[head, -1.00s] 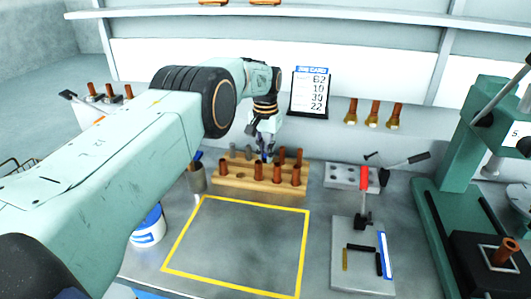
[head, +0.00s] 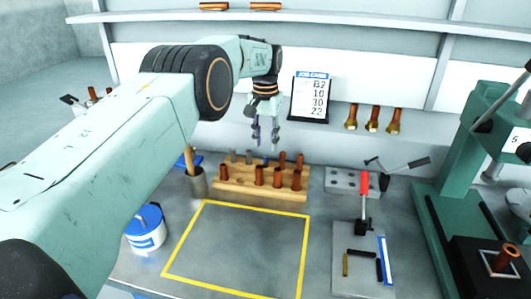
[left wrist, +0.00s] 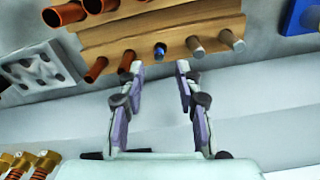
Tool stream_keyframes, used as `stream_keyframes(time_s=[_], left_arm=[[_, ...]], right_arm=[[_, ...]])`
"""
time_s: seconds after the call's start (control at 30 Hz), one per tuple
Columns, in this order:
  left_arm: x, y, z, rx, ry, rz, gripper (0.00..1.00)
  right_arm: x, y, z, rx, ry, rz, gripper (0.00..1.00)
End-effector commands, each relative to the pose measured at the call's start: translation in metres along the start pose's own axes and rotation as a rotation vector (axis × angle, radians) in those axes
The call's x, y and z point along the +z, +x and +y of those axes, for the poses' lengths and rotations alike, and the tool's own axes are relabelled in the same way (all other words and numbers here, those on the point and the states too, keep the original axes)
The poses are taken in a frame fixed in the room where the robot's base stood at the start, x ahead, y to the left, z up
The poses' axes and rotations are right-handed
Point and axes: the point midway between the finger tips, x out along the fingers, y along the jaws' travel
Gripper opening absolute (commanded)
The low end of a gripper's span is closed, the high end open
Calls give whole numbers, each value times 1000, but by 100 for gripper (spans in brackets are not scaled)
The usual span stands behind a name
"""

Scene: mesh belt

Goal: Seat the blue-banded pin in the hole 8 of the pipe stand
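The wooden pipe stand (head: 235,190) stands at the back of the bench, with two rows of pins and pipes. The blue-banded pin (left wrist: 160,50) stands in its rear row, its blue end showing, between copper pipes and grey pins. Hole numbers cannot be read. My left gripper (head: 265,139) is above the rear row. In the left wrist view its fingers (left wrist: 157,67) are apart, with the pin's blue end seen beyond the gap and nothing held. How deep the pin sits is hidden. My right gripper is not in view.
A yellow-outlined area (head: 245,238) in front of the stand is empty. A tool cup (head: 198,184) and a white-blue can (head: 146,232) stand left. A grey holed block (head: 342,180), a clamp fixture (head: 350,270) and a green press (head: 450,190) stand right. A job card (head: 310,97) hangs behind.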

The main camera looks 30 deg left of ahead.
Motion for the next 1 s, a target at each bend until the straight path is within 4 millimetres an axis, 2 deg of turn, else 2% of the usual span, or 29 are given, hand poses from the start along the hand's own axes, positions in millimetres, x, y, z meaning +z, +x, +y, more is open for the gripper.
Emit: stream_keyframes(time_s=[0.1, 0.33, 0.5, 1.0], left_arm=[[-1, -26, 0, -1, 0, 3, 34], [0, -54, 0, -1, 0, 1, 34], [0, -60, 0, -1, 0, 0, 34], [0, -59, 0, -1, 0, 0, 34]], right_arm=[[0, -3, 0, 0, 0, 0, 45], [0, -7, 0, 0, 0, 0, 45], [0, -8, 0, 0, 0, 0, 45], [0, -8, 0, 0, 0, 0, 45]])
